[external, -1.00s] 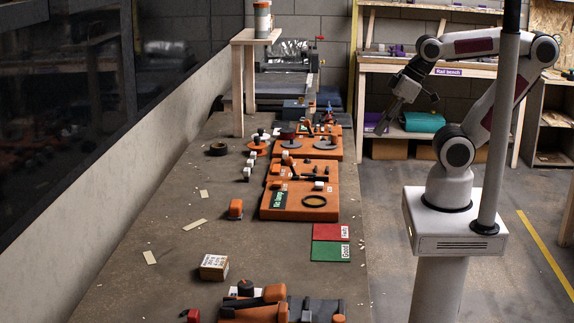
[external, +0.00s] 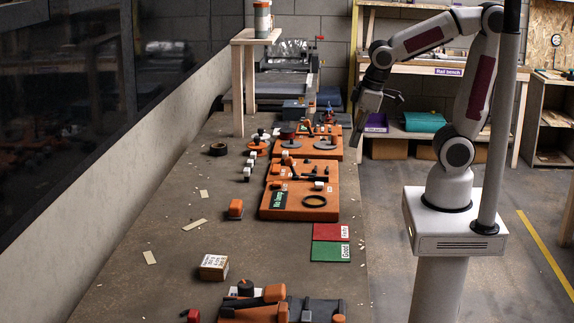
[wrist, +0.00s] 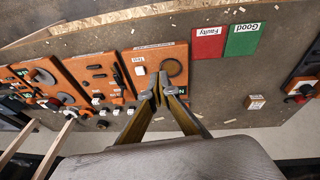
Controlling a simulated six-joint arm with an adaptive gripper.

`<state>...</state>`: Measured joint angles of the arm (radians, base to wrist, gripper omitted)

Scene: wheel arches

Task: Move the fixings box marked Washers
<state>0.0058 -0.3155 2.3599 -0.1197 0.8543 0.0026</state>
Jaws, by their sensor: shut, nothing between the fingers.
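A small cardboard box (external: 213,267) with a white label sits upright on the near left part of the bench. It also shows in the wrist view as a small tan and white box (wrist: 256,102) at the right. Its lettering is too small to read, so I cannot confirm that it says Washers. My gripper (external: 354,146) hangs above the bench's right edge, towards the far end, well away from the box. In the wrist view my gripper (wrist: 158,88) has its fingertips together, with nothing held, over the orange boards.
Orange boards (external: 290,212) with dark parts fill the bench's middle. A red Faulty mat (external: 327,232) and green Good mat (external: 330,252) lie beside them. An orange and black assembly (external: 265,310) stands nearest. Bare bench surrounds the box. A wooden stand (external: 238,90) rises at the back.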

